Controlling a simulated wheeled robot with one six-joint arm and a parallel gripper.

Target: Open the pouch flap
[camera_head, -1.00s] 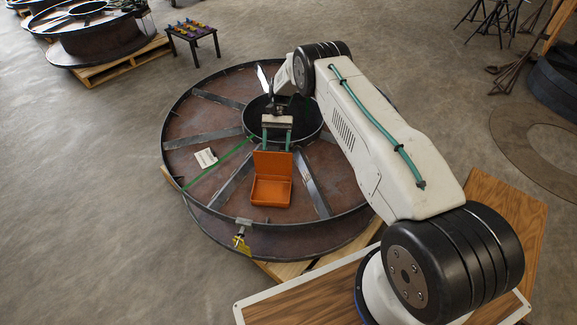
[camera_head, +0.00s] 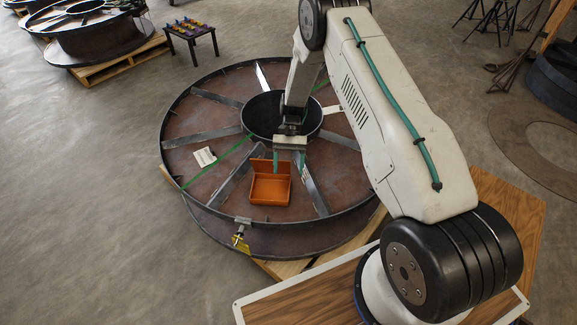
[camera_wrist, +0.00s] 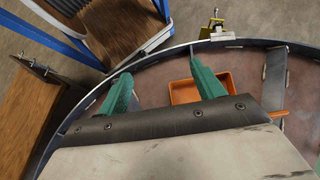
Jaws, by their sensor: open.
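The orange pouch (camera_head: 270,197) lies on the reel's upper face, between spokes on the near side. Its box part is uncovered, and the inside shows in both views; in the wrist view the pouch (camera_wrist: 184,92) appears behind the right finger. The flap (camera_head: 263,167) is raised at the pouch's far edge; a thin orange strip, likely the flap (camera_wrist: 278,114), shows past my gripper in the wrist view. My gripper (camera_head: 289,161) is open, its green fingers apart, at the flap's far or upper side. I cannot tell whether a finger touches the flap.
The reel's raised rim (camera_head: 172,207) and dark central hub (camera_head: 262,112) surround the work area. A yellow-tagged clamp (camera_head: 241,240) sits on the near rim. A white label (camera_head: 205,156) and green strap (camera_head: 215,163) lie to the left.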

